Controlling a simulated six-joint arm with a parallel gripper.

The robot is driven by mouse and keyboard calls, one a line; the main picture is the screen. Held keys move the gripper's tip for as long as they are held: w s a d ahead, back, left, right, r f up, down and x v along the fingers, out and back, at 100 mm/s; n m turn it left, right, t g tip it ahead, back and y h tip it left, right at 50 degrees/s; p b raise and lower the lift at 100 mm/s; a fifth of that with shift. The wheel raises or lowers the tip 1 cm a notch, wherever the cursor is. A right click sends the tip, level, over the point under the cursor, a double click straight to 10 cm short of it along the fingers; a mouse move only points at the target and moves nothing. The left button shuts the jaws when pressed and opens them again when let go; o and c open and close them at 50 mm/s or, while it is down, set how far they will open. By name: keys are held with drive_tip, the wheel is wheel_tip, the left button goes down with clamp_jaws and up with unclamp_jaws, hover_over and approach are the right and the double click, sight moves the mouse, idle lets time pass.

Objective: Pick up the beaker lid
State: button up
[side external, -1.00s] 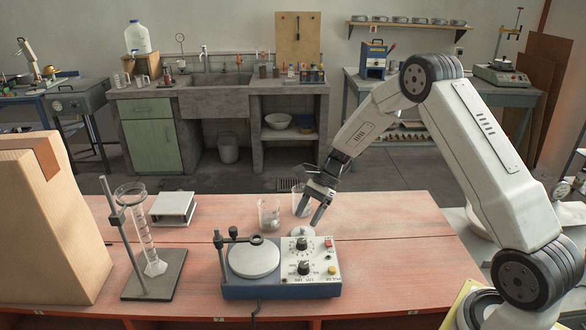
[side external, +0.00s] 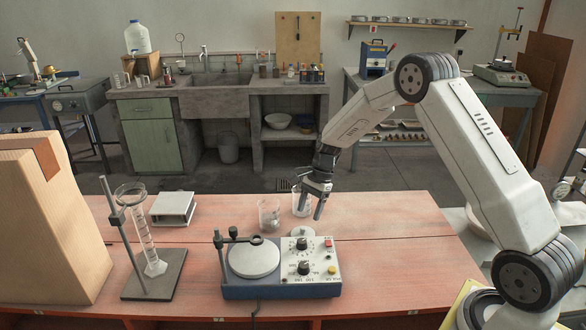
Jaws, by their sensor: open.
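A pale round piece that looks like the beaker lid (side external: 302,231) lies on the red bench top, just behind the control box; its near edge is hidden by the box. My gripper (side external: 311,213) is open and points down, a little above and to the right of this piece. No contact with it is visible. One clear glass beaker (side external: 269,215) stands to the left of my gripper. A second clear beaker (side external: 299,203) stands behind my gripper and is partly covered by its fingers.
A blue and white hotplate unit (side external: 282,268) with knobs stands in front. A stand with a glass cylinder (side external: 148,245), a white platform (side external: 172,209) and a large cardboard box (side external: 45,235) are at the left. The bench top (side external: 400,225) is clear to the right.

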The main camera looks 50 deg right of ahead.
sight(304, 227)
drive_tip(key=shift+x, duration=2.7)
drive_tip(key=shift+a+r, duration=0.1)
clamp_jaws()
